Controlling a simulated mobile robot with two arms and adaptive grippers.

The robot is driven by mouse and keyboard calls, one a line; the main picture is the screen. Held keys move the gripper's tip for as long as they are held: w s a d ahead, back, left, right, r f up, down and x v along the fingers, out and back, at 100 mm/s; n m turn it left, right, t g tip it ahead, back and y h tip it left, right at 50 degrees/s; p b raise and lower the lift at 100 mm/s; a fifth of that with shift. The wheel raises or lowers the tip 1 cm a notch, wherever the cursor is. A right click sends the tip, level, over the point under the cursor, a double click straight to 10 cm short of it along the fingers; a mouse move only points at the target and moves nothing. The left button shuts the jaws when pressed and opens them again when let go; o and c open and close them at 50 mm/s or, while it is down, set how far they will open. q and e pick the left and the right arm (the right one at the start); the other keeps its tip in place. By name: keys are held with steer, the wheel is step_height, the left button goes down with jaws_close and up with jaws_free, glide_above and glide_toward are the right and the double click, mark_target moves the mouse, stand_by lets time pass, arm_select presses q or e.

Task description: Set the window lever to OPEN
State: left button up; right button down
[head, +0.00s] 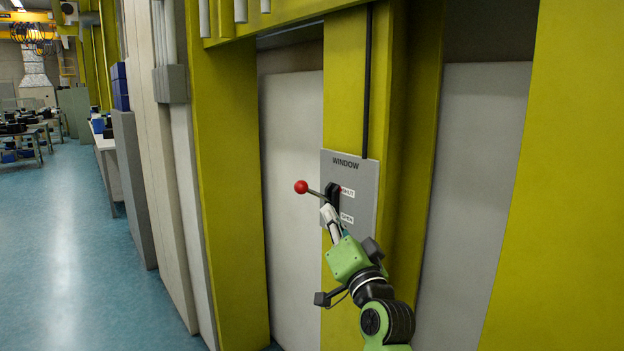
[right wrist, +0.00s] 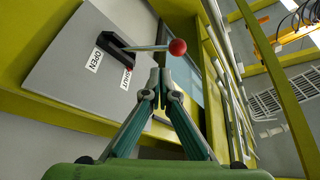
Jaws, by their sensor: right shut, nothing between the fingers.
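The grey WINDOW panel (head: 362,212) is mounted on a yellow post. Its lever is a thin rod with a red ball (head: 301,187), sticking out to the left from a black mount (head: 332,194). The rod is level with the SHUT label (head: 348,193), above the OPEN label (head: 347,218). My right gripper (head: 327,211) is shut and empty, just below the rod in the head view. In the right wrist view its fingertips (right wrist: 162,72) meet close to the rod and red ball (right wrist: 178,47); I cannot tell whether they touch. My left gripper is out of view.
A black conduit (head: 367,85) runs down to the panel's top. Pale panels (head: 293,200) stand recessed beside the yellow post. Blue floor (head: 90,250) is open at the left, with workbenches (head: 22,135) farther back.

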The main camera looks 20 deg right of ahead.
step_height(320, 180, up, 5)
steer(key=s, duration=0.2)
step_height(320, 180, up, 4)
steer(key=p, duration=0.4)
glide_above(314, 193)
steer(key=s+d, duration=0.1)
steer(key=s, duration=0.1)
steer(key=shift+t, duration=0.4)
steer(key=a+f, duration=0.1)
steer(key=f, duration=0.1)
steer(key=s+a+f, duration=0.1)
steer(key=shift+a+f, duration=0.2)
steer(key=shift+f, duration=0.2)
steer(key=shift+w+m, duration=0.1)
steer(key=shift+m, duration=0.2)
